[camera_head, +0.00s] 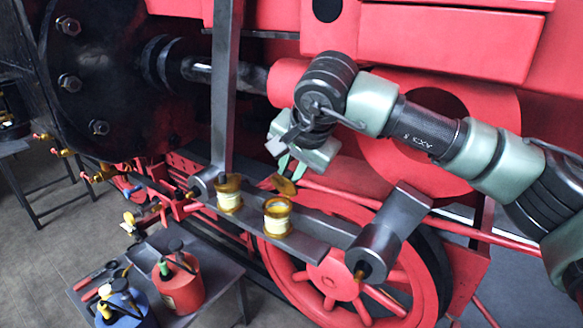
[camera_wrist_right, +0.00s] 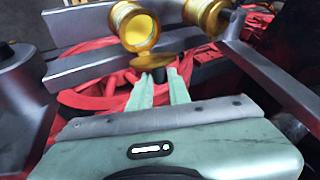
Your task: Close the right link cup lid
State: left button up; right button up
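The right link cup (camera_head: 277,220) is a brass-rimmed cup with a pale body on the grey link bar. Its brass lid (camera_head: 284,184) stands tilted open above the back of the rim. My right gripper (camera_head: 288,166) points down just behind the lid. In the right wrist view the open cup (camera_wrist_right: 136,26) shows its yellow inside, and the lid (camera_wrist_right: 148,62) is just beyond my fingertips. The fingers are apart, with a small dark part of the lid between or just beyond them; contact cannot be told. My left gripper is not in view.
A second, similar cup (camera_head: 230,197) with its lid down stands to the left on the bar. A red wheel (camera_head: 330,280) is below. A low table (camera_head: 222,280) holds red and blue oil cans.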

grip_shut()
jog(key=shift+s+a+f+b, duration=0.1)
jog(key=shift+f+b, duration=0.1)
jog(key=shift+b, duration=0.4)
jog(key=s+a+f+n+t+h+b, duration=0.1)
jog(key=t+b, duration=0.2)
jog(key=b, duration=0.6)
jog(key=s+a+f+n+t+h+b, duration=0.1)
jog(key=t+b, duration=0.3)
jog(key=b, duration=0.4)
jog(key=s+a+f+n+t+h+b, duration=0.1)
jog(key=s+f+t+h+b, duration=0.1)
jog(key=b, duration=0.7)
jog(key=shift+s+a+n+t+h+b, duration=0.3)
jog(key=shift+s+n+t+h+b, duration=0.15)
jog(key=shift+t, duration=0.25)
jog(key=shift+s+a+f+n+t+b, duration=0.2)
jog(key=shift+t+b, duration=0.3)
jog(key=shift+b, duration=0.45)
jog(key=shift+r, duration=0.1)
jog(key=o, duration=0.6)
grip_release()
jog(key=shift+d, duration=0.1)
jog(key=shift+r, duration=0.15)
